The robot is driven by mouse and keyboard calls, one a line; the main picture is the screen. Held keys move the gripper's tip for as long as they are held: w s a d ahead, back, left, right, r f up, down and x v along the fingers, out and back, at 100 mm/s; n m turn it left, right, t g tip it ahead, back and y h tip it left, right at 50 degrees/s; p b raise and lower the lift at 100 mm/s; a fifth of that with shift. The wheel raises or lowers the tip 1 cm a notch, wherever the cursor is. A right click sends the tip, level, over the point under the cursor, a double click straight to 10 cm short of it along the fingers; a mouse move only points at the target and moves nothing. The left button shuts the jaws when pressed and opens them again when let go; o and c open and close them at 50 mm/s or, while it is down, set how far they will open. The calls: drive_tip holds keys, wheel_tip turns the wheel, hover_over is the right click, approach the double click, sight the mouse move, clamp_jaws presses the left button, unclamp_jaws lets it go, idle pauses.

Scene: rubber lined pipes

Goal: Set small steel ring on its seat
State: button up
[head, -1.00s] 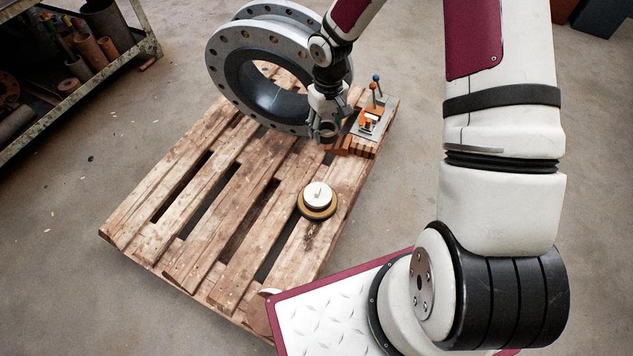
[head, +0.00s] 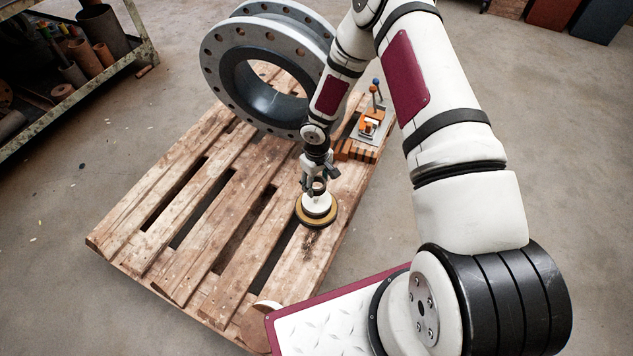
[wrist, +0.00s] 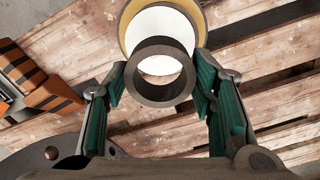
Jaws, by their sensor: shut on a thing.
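The small steel ring (wrist: 160,93) is dark grey and held between the green-padded fingers of my gripper (wrist: 159,75). In the head view my gripper (head: 318,179) points down above the round seat (head: 316,211), a white disc on a yellow-brown base. The ring looks to be just above the white top in the head view; whether they touch cannot be told. In the wrist view the seat's white disc (wrist: 160,22) shows through the ring's hole and beyond its far edge, so the ring appears offset from the centre.
The wooden pallet (head: 190,215) carries a large flanged pipe (head: 222,83) at the back. An orange toggle clamp on a grey plate (head: 371,122) and orange-black blocks (head: 355,151) stand to the right. The pallet's left side is clear. A shelf with pipes (head: 75,75) stands far left.

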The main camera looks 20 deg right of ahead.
drive_tip(key=shift+s, duration=0.1)
drive_tip(key=shift+f+b, duration=2.8)
drive_tip(key=shift+f, duration=0.3)
drive_tip(key=shift+f, duration=0.35)
drive_tip(key=o, duration=1.3)
drive_tip(key=shift+b, duration=0.3)
wheel_tip(320, 180, up, 12)
